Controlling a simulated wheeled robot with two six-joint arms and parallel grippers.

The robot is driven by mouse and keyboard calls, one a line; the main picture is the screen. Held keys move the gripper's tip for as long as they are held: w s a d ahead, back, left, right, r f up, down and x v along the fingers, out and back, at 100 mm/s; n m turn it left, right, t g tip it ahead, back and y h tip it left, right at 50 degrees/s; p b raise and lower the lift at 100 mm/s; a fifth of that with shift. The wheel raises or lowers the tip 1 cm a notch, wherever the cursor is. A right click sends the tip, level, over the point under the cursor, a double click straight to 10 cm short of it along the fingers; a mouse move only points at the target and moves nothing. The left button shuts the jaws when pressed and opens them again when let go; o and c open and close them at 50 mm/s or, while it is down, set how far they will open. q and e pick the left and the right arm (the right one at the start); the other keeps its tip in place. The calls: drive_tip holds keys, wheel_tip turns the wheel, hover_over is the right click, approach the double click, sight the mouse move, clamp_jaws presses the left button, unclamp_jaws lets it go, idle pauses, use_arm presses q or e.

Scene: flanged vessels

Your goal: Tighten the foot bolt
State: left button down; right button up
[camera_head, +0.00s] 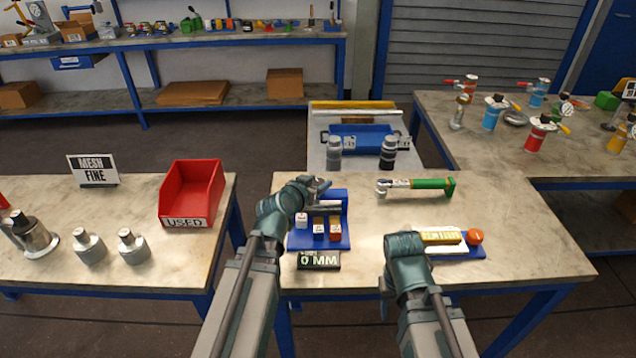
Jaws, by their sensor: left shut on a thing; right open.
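A green-handled wrench with a silver head (415,186) lies on the middle table. A blue fixture (341,243) stands to its left, with a silver cylinder (327,208) lying across it and small white, orange and red blocks at its front. My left gripper (320,186) is at the fixture's upper left, shut on a small grey part that its fingers mostly hide. My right gripper (384,292) is open near the table's front edge, apart from the wrench and mostly hidden by its wrist. I cannot make out the foot bolt.
A "0 MM" display (318,260) stands before the fixture. A red "USED" bin (192,190) stands on the left table. The table's right part is clear.

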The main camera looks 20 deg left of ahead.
use_arm(q)
drive_tip(key=shift+f+m+g+h, duration=0.1)
drive_tip(key=shift+m+g+h, duration=0.5)
drive_tip(key=shift+m+h, duration=1.2)
drive_tip(key=shift+s+g+h, duration=0.15)
drive_tip(key=shift+g+h, duration=0.15)
drive_tip(key=shift+c, duration=1.5)
unclamp_jaws()
